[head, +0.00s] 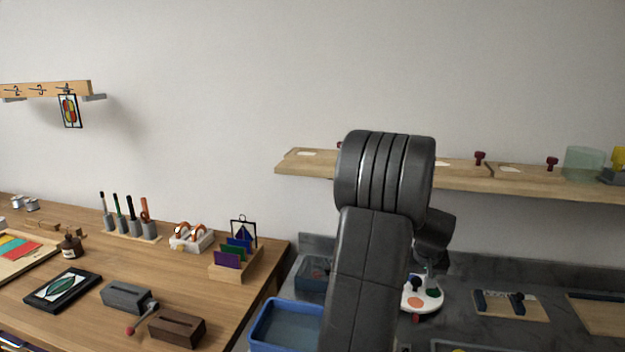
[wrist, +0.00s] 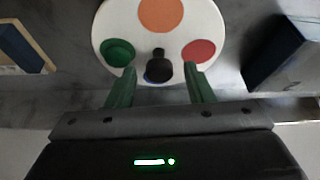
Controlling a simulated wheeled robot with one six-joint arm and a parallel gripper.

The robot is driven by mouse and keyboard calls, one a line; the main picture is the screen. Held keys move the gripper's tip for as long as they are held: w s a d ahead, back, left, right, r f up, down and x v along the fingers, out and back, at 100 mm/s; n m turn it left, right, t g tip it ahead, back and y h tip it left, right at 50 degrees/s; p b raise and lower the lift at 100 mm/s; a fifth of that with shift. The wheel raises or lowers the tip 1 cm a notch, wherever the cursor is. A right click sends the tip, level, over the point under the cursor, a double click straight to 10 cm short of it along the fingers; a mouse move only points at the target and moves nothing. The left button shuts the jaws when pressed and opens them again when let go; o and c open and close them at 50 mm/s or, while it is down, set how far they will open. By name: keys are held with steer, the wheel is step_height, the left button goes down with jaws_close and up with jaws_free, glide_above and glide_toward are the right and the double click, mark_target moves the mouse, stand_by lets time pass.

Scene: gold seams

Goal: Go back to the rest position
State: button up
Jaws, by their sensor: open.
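My gripper (wrist: 160,86) shows in the wrist view with its two green fingers spread apart, so it is open. A round white plate (wrist: 128,28) with orange, green and red discs lies just beyond the fingertips. A small black knob (wrist: 158,66) stands at the plate's near edge, between the fingertips, with a gap on both sides. In the head view my dark arm rises in the middle and hides part of the grey counter. The white plate (head: 432,296) shows there right of my arm, with my gripper partly hidden above it.
A wooden shelf (head: 460,180) runs behind my arm. A blue tub (head: 262,324) stands left of my arm. Boards (head: 512,306) lie on the counter (head: 462,297) to the right. The wooden table (head: 215,278) at left holds a card rack (head: 237,264), tools and framed pieces.

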steer(key=shift+a+m+h+b, duration=0.1)
steer(key=shift+m+h+b, duration=0.7)
steer(key=shift+m, duration=1.3)
steer(key=shift+g, duration=0.3)
